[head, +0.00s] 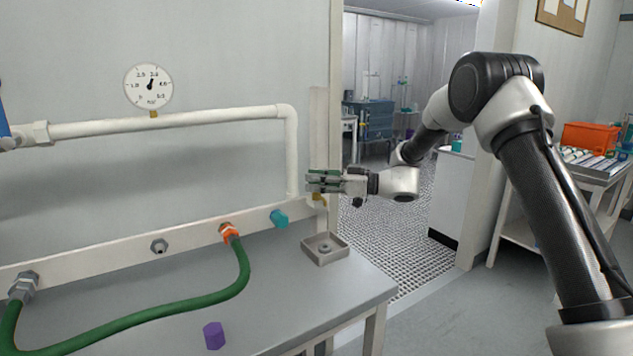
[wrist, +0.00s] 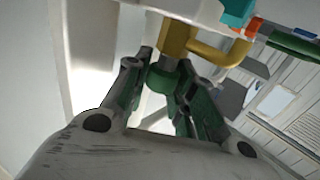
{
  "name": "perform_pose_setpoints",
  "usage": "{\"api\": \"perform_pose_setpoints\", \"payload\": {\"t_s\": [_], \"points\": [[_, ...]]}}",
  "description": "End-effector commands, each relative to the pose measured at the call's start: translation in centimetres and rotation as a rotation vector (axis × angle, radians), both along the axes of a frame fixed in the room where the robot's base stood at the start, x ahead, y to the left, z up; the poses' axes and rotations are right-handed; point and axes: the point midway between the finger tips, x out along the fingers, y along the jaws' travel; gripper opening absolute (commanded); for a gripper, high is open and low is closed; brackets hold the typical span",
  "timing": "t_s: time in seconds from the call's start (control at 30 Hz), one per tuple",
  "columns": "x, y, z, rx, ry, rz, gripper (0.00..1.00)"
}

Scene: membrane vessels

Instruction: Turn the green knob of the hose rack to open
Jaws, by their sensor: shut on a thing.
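The hose rack is a white rail (head: 105,250) along the wall with several hose fittings. At its right end, a brass valve body and spout (head: 320,198) show beside my gripper. In the wrist view, the brass valve (wrist: 175,42) has the green knob (wrist: 161,79) on its near end. My gripper (head: 323,181) reaches in from the right at the rail's end. In the wrist view, the fingers (wrist: 166,88) stand on both sides of the knob and are shut on it. Fingers and their green pads hide much of the knob in the head view.
A green hose (head: 150,313) joins two rail fittings above the grey bench (head: 290,295). A small square drain tray (head: 325,250) sits below the valve. A teal cap (head: 279,218), a purple block (head: 214,335) and a pressure gauge (head: 148,87) are nearby.

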Motion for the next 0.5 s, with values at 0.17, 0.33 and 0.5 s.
{"api": "perform_pose_setpoints", "payload": {"t_s": [0.17, 0.33, 0.5], "points": [[0.14, 0.02, -0.09, 0.000, -0.003, 0.163, 0.01], [0.13, 0.01, -0.10, 0.000, -0.002, 0.317, 0.01], [0.07, 0.02, -0.12, 0.000, -0.002, 0.450, 0.01]]}}
